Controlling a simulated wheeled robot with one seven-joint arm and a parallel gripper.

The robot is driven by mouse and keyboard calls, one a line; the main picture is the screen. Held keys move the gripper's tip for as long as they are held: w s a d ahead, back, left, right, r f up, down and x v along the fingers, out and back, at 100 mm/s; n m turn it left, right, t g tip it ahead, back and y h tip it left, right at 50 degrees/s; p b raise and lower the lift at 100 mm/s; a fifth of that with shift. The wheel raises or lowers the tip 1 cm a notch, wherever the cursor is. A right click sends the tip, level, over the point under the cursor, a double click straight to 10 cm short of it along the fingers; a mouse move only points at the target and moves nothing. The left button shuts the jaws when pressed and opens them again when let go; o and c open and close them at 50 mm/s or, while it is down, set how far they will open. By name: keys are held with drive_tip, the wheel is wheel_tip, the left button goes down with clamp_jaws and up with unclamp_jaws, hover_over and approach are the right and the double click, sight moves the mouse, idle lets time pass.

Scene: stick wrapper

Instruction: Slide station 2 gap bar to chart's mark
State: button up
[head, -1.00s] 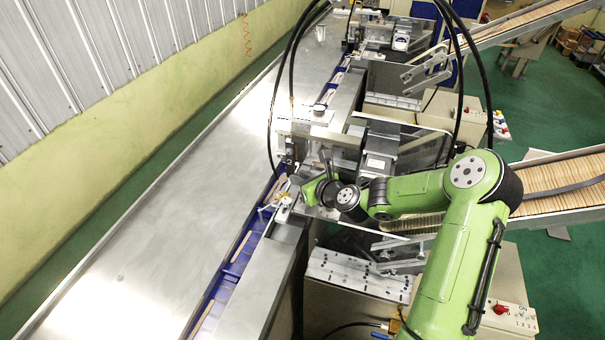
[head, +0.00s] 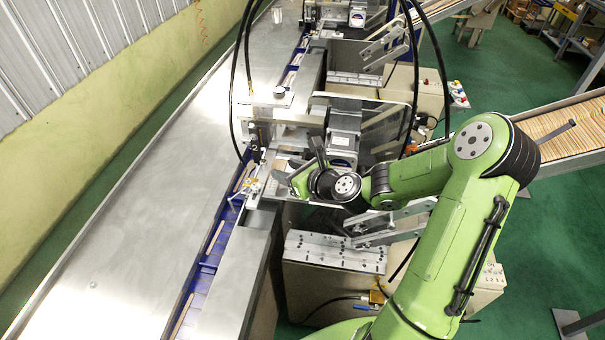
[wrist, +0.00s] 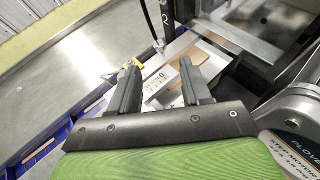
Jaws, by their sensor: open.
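Station 2 shows its numeral 2 on a dark post (head: 256,135), also seen at the top of the wrist view (wrist: 165,28). My gripper (head: 318,152) is at the right side of this station. In the wrist view its two dark fingers (wrist: 159,64) are apart, with a pale plate bearing small printed marks (wrist: 160,84) seen between and beyond them. I cannot tell whether the fingers touch it. A yellow-and-white part (wrist: 134,64) lies beyond the left finger, also in the head view (head: 252,187). I cannot tell for certain which part is the gap bar, or read the chart's mark.
A blue conveyor channel with wooden sticks (head: 208,260) runs along the wide steel table (head: 110,240). A clear guard and motor housing (head: 344,130) stand close beyond my gripper. A stick-filled inclined feeder (head: 560,120) is at right. Black hoses (head: 238,90) arch over station 2.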

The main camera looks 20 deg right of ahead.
drive_tip(key=v, duration=0.7)
drive_tip(key=shift+r, duration=0.1)
drive_tip(key=s+a+f+n+g+h, duration=0.15)
drive_tip(key=s+a+n+g, duration=0.55)
drive_tip(key=n, duration=1)
drive_tip(key=s+r+n+h, duration=0.3)
drive_tip(key=s+r+n, duration=0.8)
drive_tip(key=s+n, duration=0.4)
drive_tip(key=shift+s+d, duration=0.3)
drive_tip(key=shift+s, duration=0.05)
